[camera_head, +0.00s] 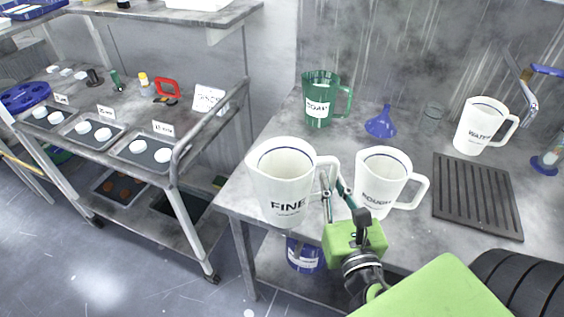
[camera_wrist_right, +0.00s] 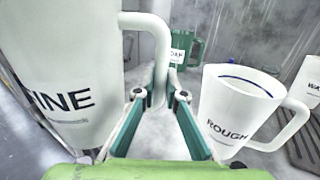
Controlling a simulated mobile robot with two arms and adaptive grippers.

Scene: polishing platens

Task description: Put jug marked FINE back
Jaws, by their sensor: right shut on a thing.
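The white jug marked FINE (camera_head: 283,183) is in the head view at the front left corner of the grey table, upright. In the right wrist view the FINE jug (camera_wrist_right: 62,75) fills the left side. My right gripper (camera_head: 332,178) is shut on its handle, with the handle between the fingers (camera_wrist_right: 160,88). I cannot tell whether the jug's base touches the table. The white jug marked ROUGH (camera_head: 378,180) stands just right of my gripper, and it also shows in the right wrist view (camera_wrist_right: 236,108). My left gripper is not in view.
A green SOAP jug (camera_head: 319,100), a blue funnel (camera_head: 381,123) and a white WATER jug (camera_head: 482,127) stand farther back. A dark ribbed mat (camera_head: 477,196) lies at right. The table's middle (camera_head: 345,138) is clear. A trolley (camera_head: 186,152) with trays stands at left.

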